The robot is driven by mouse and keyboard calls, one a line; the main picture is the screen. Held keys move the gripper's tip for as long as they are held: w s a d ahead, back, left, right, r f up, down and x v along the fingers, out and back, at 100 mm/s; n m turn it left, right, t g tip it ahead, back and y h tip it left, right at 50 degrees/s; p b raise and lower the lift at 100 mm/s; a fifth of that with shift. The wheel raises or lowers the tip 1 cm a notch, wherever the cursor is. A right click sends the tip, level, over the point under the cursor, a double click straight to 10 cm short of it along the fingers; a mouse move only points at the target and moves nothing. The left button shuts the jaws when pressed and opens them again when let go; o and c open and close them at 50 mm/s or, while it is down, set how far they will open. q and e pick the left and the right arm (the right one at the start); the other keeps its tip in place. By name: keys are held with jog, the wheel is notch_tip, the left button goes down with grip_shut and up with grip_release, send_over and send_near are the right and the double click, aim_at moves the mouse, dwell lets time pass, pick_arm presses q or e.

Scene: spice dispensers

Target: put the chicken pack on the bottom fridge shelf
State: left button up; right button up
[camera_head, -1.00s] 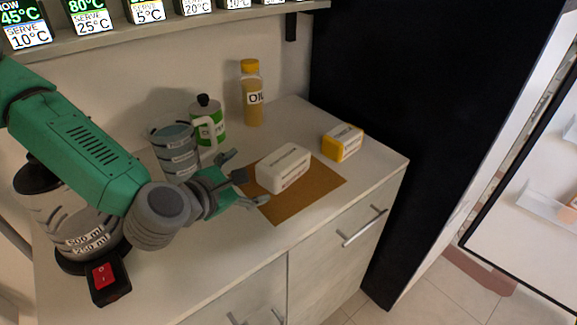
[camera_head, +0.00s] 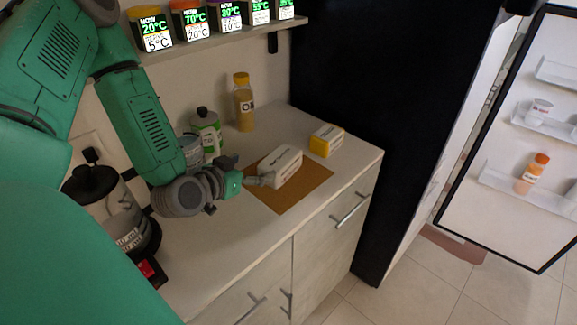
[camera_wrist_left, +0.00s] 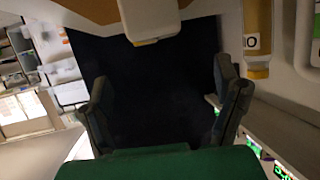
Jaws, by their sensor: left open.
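A white pack (camera_head: 282,166) with small dark print lies on the brown board (camera_head: 305,191) on the counter; I take it for the chicken pack, though its label is too small to read. It also shows at the top of the left wrist view (camera_wrist_left: 150,20). My left gripper (camera_head: 254,180) is at the pack's left end, low over the board, with its fingers apart and nothing held between them (camera_wrist_left: 165,95). I cannot tell if a finger touches the pack. The fridge (camera_head: 395,85) shows its dark side, and its door stands open. Its bottom shelf is hidden. My right gripper is not in view.
A yellow-and-white pack (camera_head: 326,140) stands right of the board. An oil bottle (camera_head: 244,108), a green-and-white container (camera_head: 207,133) and a jug (camera_head: 190,150) stand behind. The open fridge door (camera_head: 480,205) has racks with a bottle (camera_head: 532,173). The counter's front is clear.

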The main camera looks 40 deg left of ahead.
aim_at(280, 159)
pick_arm(q)
jog(key=x, duration=0.3)
jog(key=d+x, duration=0.1)
jog(key=x, duration=0.1)
jog(key=shift+w, duration=0.2)
jog(key=w+a, duration=0.1)
jog(key=w+a+f, duration=0.1)
jog(key=shift+w+f, duration=0.25)
jog(key=shift+f, duration=0.05)
jog(key=x, duration=0.3)
jog(key=shift+w+d+f, duration=0.2)
jog(key=shift+w, duration=0.05)
jog(key=shift+w+d, duration=0.35)
jog(key=shift+d, duration=0.1)
jog(key=shift+s+r, duration=0.1)
jog(key=shift+c, duration=0.4)
jog(key=shift+a, duration=0.15)
jog(key=c, duration=0.7)
jog(key=shift+a, duration=0.4)
jog(key=c, duration=1)
jog(key=shift+o, duration=0.2)
jog(key=shift+f, duration=0.2)
jog(key=shift+d+r, duration=0.1)
jog(key=shift+d, duration=0.05)
